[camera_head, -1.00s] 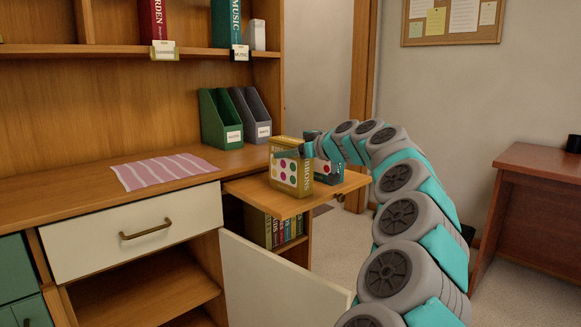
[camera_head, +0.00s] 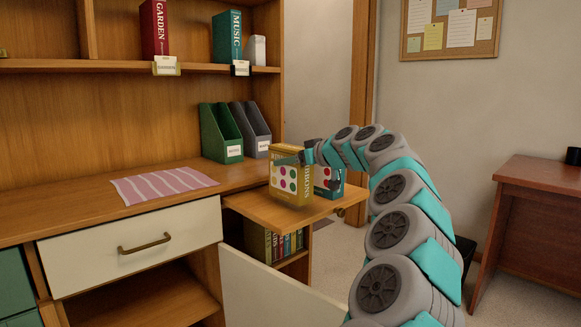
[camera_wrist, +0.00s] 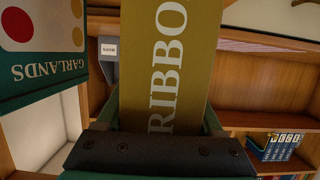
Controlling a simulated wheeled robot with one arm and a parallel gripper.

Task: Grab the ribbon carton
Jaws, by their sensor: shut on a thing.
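The ribbon carton (camera_head: 285,178) is a mustard-yellow box with a white, dotted front panel. It is upright over the pull-out board (camera_head: 262,213). A small gap under it is hard to tell. My gripper (camera_head: 302,157) is shut on it near its top. In the wrist view the carton's side (camera_wrist: 170,65), lettered RIBBO…, fills the space between my fingers (camera_wrist: 160,125). The last letters and the far faces are hidden.
A teal garlands carton (camera_head: 328,181) stands just right, also close in the wrist view (camera_wrist: 45,55). Green (camera_head: 220,133) and grey (camera_head: 252,130) file holders stand behind. A striped pink cloth (camera_head: 163,185) lies on the desk. An open cabinet door (camera_head: 275,290) is below.

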